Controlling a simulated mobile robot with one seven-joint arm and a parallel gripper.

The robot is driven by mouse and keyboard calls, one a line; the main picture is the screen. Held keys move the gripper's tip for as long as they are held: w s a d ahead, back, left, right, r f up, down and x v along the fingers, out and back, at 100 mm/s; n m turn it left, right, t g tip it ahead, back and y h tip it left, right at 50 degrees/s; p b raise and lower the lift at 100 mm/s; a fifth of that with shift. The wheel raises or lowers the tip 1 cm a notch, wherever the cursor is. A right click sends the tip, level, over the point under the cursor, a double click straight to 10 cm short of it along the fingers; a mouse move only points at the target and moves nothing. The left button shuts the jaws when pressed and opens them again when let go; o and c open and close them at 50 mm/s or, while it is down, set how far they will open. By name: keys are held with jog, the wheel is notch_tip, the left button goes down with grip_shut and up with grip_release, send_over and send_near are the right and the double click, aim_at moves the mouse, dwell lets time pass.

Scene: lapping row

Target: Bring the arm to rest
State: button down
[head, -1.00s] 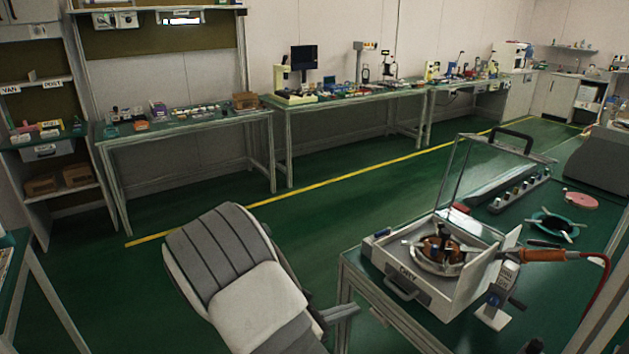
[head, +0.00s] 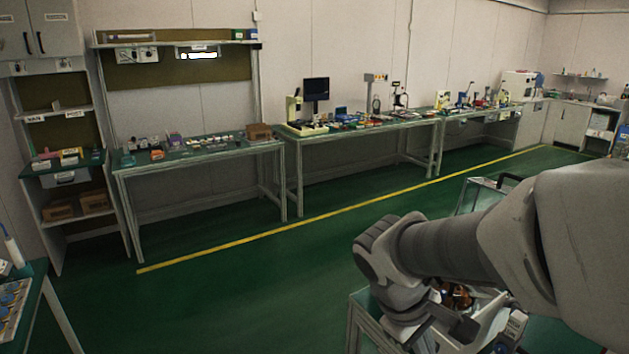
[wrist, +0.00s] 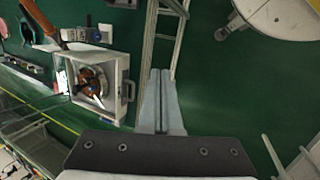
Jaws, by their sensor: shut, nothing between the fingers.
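My arm (head: 560,225) reaches in from the right of the head view and bends down at the lower middle. Its end is not clearly visible there. In the wrist view my gripper (wrist: 161,74) shows as two pale grey fingers pressed together, with nothing between them. They point toward the frame of a bench, over green floor. I cannot tell the gap to the bench frame.
An open white case (wrist: 110,85) with a copper-coloured part is beside the fingers in the wrist view; my arm partly hides it (head: 487,305) in the head view. Benches (head: 200,152) line the back wall. Green floor (head: 230,300) is clear at centre left.

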jog(key=s+a+r+m+t+y+p, duration=0.3)
jog(key=s+r+m, duration=0.3)
jog(key=r, duration=0.5)
jog(key=shift+s+r+m+t+y, duration=0.15)
jog(key=shift+s+m+t+y, duration=0.25)
jog(key=shift+s+t+y, duration=0.35)
